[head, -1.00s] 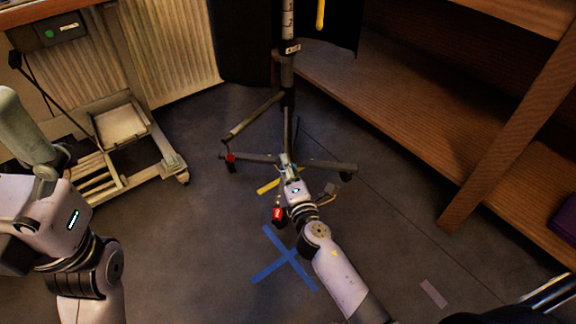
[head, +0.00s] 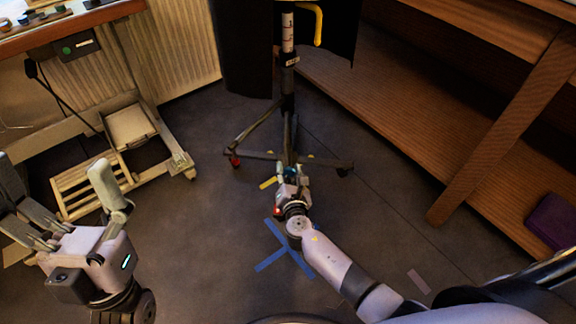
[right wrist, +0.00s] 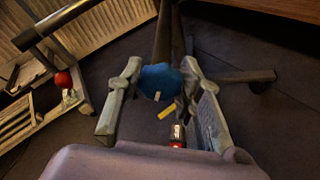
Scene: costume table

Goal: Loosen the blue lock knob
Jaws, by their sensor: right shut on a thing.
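The blue lock knob (right wrist: 160,82) sits low on the stand, between the fingertips of my right gripper (right wrist: 160,74), which is shut on it. In the head view the knob (head: 291,173) is a small bluish patch, mostly hidden by my right gripper (head: 289,177). The dark stand (head: 288,95) rises upright behind it, with legs spread over the floor. A pale marking shows on the knob's face. My left gripper (head: 68,190) is at the far left, its fingers wide apart, open and empty.
A cart (head: 150,130) stands at the left below a table edge. Blue tape (head: 272,260) marks the open floor near my right wrist.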

